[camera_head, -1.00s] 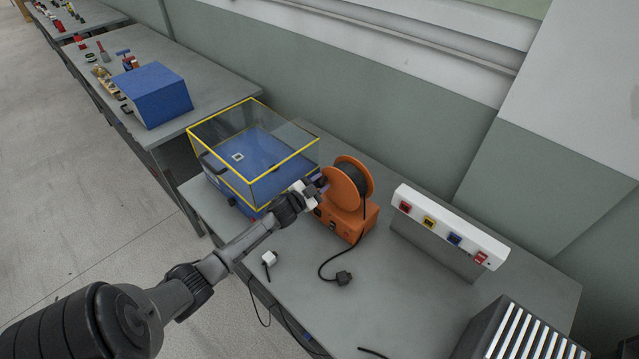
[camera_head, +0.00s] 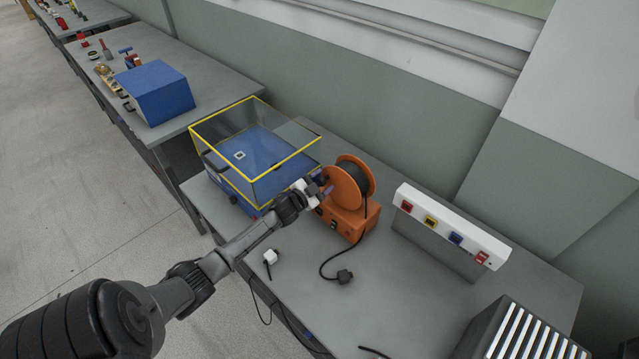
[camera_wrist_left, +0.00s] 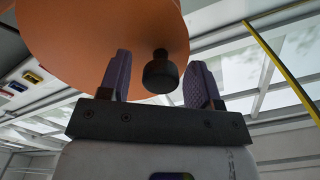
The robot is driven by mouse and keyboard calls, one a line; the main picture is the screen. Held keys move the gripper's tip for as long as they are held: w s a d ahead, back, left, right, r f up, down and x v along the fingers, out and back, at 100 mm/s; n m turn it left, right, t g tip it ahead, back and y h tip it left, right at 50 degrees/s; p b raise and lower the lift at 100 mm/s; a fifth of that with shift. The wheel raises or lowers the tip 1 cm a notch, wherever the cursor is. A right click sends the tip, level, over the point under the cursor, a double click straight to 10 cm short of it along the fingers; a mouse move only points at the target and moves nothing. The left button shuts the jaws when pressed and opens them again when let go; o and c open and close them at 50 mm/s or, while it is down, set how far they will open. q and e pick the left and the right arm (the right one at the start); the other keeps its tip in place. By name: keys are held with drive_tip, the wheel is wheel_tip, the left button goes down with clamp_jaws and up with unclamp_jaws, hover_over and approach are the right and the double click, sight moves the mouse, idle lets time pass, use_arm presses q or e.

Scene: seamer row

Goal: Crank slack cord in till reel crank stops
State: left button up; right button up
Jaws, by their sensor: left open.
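The orange cord reel (camera_head: 349,186) stands on the bench, its drum wound with dark cord on an orange base box (camera_head: 350,221). My left gripper (camera_head: 325,186) is at the reel's left face. In the left wrist view the orange disc (camera_wrist_left: 100,35) fills the upper left, and the black crank knob (camera_wrist_left: 160,73) sticks out from it. The left gripper's two purple pads (camera_wrist_left: 160,80) are open, one on each side of the knob, with gaps visible. My right gripper is not in view.
A yellow-edged clear box over a blue machine (camera_head: 255,160) stands just left of the reel. A white panel with coloured sockets (camera_head: 450,228) stands to the right. A small white plug (camera_head: 270,257) lies in front. A slatted grey unit (camera_head: 520,335) is at the lower right.

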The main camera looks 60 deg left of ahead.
use_arm(q)
drive_tip(key=v, duration=1.3)
drive_tip(key=shift+s, duration=0.4)
wheel_tip(320, 180, down, 4)
drive_tip(key=b, duration=0.4)
wheel_tip(320, 180, up, 4)
drive_tip(key=n+b, duration=0.2)
drive_tip(key=n, duration=0.1)
drive_tip(key=w+a+n, duration=0.1)
drive_tip(key=w, duration=0.3)
drive_tip(key=w+a+n, duration=0.1)
drive_tip(key=w, duration=0.4)
drive_tip(key=w+a+n+b, duration=0.1)
drive_tip(key=w+n, duration=0.1)
drive_tip(key=w, duration=0.2)
drive_tip(key=shift+w, duration=0.25)
